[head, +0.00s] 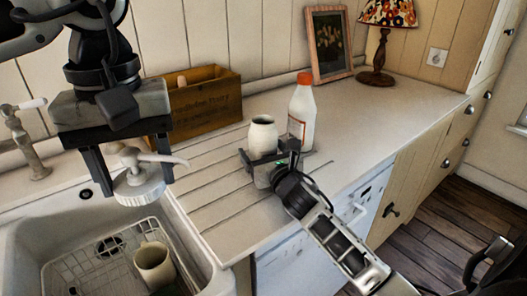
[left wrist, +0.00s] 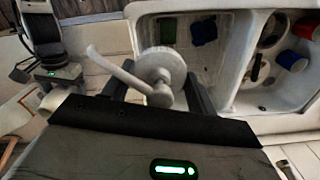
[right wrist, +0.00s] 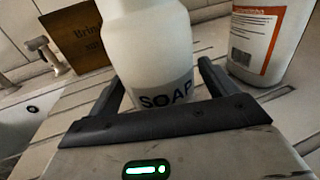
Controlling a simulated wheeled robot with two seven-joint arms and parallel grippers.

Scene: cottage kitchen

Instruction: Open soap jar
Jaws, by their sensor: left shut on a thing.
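The white soap jar (head: 264,135) stands upright on the ribbed drainboard, its dark mouth uncovered. Its "SOAP" label shows in the right wrist view (right wrist: 165,97). My right gripper (head: 268,158) has its fingers on both sides of the jar, apparently shut on it low down; the contact is partly hidden. The white pump lid (head: 139,188), with a ribbed collar and a long spout, is apart from the jar. My left gripper (head: 125,160) is shut on this lid and holds it above the sink's right edge. The lid also shows between the fingers in the left wrist view (left wrist: 160,70).
A white bottle with a red cap (head: 302,108) stands close behind and right of the jar. A wooden box (head: 205,103) is at the wall. The sink (head: 195,245) holds a rack and a cream mug (head: 154,265). The right counter is clear up to a lamp (head: 376,65) and picture frame.

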